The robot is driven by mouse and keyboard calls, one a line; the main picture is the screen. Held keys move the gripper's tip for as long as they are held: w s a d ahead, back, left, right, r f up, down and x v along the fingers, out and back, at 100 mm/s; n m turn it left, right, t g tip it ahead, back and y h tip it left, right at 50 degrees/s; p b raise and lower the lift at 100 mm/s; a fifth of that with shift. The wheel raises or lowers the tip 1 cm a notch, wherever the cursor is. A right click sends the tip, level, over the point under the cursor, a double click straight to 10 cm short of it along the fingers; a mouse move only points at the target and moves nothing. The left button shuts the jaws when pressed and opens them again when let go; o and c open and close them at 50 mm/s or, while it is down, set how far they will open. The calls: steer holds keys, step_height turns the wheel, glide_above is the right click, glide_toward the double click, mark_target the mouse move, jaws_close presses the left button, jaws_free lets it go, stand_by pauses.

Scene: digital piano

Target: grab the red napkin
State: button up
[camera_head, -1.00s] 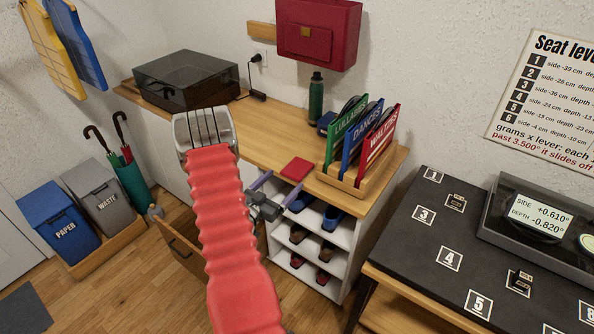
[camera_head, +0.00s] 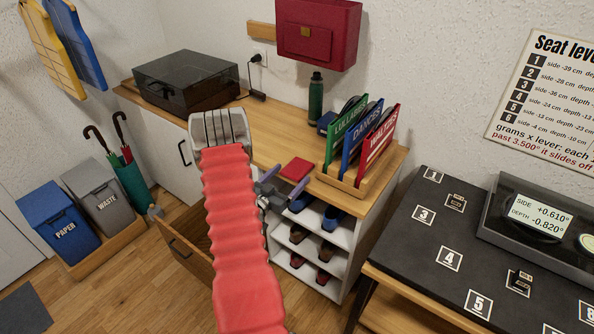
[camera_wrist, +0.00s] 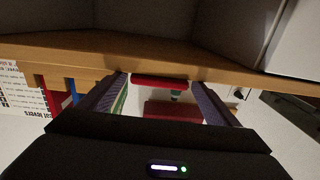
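The red napkin (camera_head: 297,169) is a small flat folded square on the wooden counter, near its front edge, in front of the record rack. My gripper (camera_head: 284,179) is just in front of that edge, open and empty, its two fingers apart and pointing toward the napkin. In the wrist view the napkin (camera_wrist: 160,82) is a thin red strip at the counter's edge, lined up between the fingertips (camera_wrist: 158,86). The fingers do not appear to touch it. The exact gap in depth is hard to tell.
The wooden counter (camera_head: 262,128) holds a record rack (camera_head: 345,182) right of the napkin, a green bottle (camera_head: 315,100) and a dark-lidded turntable (camera_head: 187,80). Shoe shelves (camera_head: 310,246) are below. An open drawer (camera_head: 187,251) lies left. A black table (camera_head: 398,247) stands right.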

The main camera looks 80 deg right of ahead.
steer(key=c, duration=1)
steer(key=shift+r, duration=5)
